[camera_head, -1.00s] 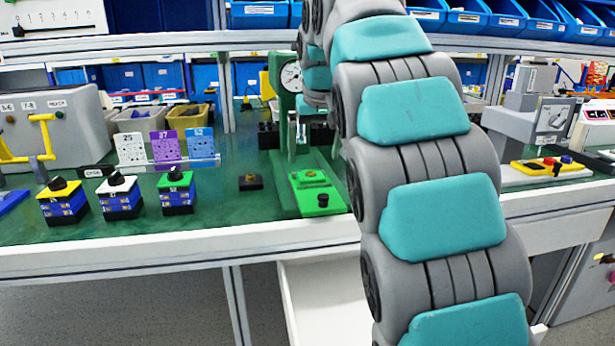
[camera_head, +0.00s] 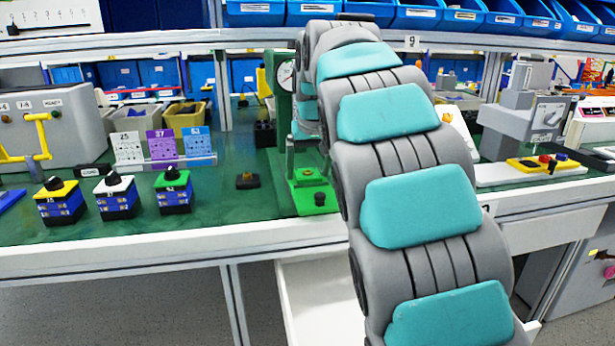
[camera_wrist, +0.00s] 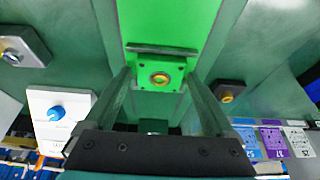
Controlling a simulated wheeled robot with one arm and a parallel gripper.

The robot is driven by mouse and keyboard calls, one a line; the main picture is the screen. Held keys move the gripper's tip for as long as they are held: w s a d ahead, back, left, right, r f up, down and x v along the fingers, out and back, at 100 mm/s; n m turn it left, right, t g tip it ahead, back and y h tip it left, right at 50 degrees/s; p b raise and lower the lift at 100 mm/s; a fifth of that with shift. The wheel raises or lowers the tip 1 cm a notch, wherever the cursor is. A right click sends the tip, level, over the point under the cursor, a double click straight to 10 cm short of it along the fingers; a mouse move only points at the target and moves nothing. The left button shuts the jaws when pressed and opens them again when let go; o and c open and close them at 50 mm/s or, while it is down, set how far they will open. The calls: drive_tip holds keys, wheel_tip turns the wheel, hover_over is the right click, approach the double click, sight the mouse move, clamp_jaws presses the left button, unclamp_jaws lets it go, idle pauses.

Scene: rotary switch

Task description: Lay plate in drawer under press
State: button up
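The small square green plate with an orange-gold round centre (camera_wrist: 160,78) lies on the green base (camera_wrist: 170,18) of the press in the wrist view. In the head view the green press (camera_head: 283,110) stands on the bench, and the plate (camera_head: 307,173) shows low on its base. My gripper (camera_wrist: 160,76) is open, with its dark fingers on either side of the plate and narrow gaps showing. In the head view my arm hides most of the gripper. The white drawer (camera_head: 312,300) below the bench, under the press, is pulled out; my arm covers part of it, and what shows is empty.
A black knob (camera_head: 319,199) sits on the front of the press base. Left are a small dark block with a knob (camera_head: 247,181) and several rotary switches, one green-topped (camera_head: 173,190). A grey device (camera_head: 522,120) stands right. The bench's front strip is clear.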

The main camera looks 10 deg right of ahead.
sight(307, 170)
drive_tip(key=c, duration=1.3)
drive_tip(key=shift+r, duration=0.1)
drive_tip(key=shift+r, duration=1.6)
drive_tip(key=s+d, duration=0.3)
drive_tip(key=s, duration=0.1)
drive_tip(key=s+d+r+b, duration=0.1)
drive_tip(key=s+d, duration=0.2)
drive_tip(key=s, duration=0.1)
drive_tip(key=s+d+b, duration=0.1)
drive_tip(key=s+d, duration=0.2)
drive_tip(key=s, duration=0.2)
drive_tip(key=shift+s+r, duration=0.1)
drive_tip(key=shift+r, duration=0.15)
